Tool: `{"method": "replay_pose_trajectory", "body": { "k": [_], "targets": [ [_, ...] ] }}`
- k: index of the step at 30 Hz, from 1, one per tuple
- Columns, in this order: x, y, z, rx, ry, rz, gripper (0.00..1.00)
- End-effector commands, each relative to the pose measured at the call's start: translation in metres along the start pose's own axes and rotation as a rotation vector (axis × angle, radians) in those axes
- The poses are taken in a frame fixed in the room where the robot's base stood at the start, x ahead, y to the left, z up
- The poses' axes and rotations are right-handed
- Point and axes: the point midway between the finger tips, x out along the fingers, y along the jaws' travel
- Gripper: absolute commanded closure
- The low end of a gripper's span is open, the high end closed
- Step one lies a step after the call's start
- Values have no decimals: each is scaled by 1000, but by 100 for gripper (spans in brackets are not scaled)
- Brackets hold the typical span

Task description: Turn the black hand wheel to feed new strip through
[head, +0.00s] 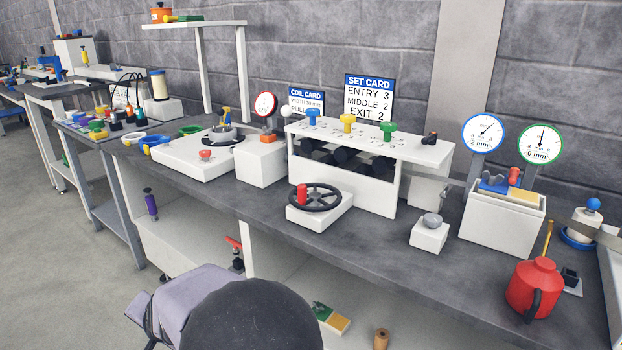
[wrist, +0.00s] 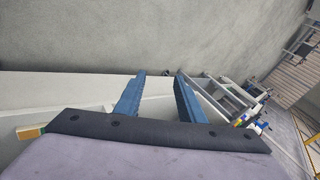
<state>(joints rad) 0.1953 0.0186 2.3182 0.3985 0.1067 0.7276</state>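The black hand wheel (head: 329,197) lies flat on a white block at the front of the bench, with a red knob (head: 302,192) standing at its left rim. It is not in the wrist view. The white strip feed rack (head: 352,185) stands behind it, with blue, yellow and green knobs on top and dark rollers inside. My gripper (wrist: 161,78) shows two blue fingers spread apart with nothing between them. In the head view my arm is low at the bottom, below the bench front, well away from the wheel; the fingers are not visible there.
A set card (head: 369,97) and a coil card (head: 307,101) stand behind the rack. Two dial gauges (head: 484,132) (head: 540,143) rise at the right. A red oil can (head: 534,288) stands near the front right edge. The bench top (head: 370,243) before the rack is mostly clear.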

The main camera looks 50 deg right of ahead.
Motion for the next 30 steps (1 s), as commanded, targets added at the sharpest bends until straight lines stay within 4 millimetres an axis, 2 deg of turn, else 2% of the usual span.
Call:
{"method": "replay_pose_trajectory", "body": {
  "k": [1, 2, 3, 5, 6, 7, 10, 12, 15, 18, 20, 21, 25, 30],
  "targets": [
    [-6, -26, -41, 188, 89, -69, 64],
    [-9, -39, -65, 306, 143, -118, 64],
    [-15, -52, -97, 463, 212, -186, 64],
    [-28, -68, -148, 692, 314, -299, 64],
    [-40, -74, -182, 842, 379, -380, 64],
    [-50, -77, -207, 951, 427, -445, 64],
    [-92, -74, -287, 1298, 583, -688, 64],
    [-127, -60, -336, 1517, 687, -884, 64],
    [-176, -28, -384, 1771, 817, -1190, 64],
    [-207, 10, -401, 1940, 907, -1481, 64],
    [-210, 32, -394, 2004, 936, -1613, 64],
    [-205, 44, -384, 2032, 942, -1666, 64],
    [-194, 54, -363, 2064, 937, -1704, 64],
    [-189, 58, -352, 2076, 935, -1711, 64]
  ]
}}
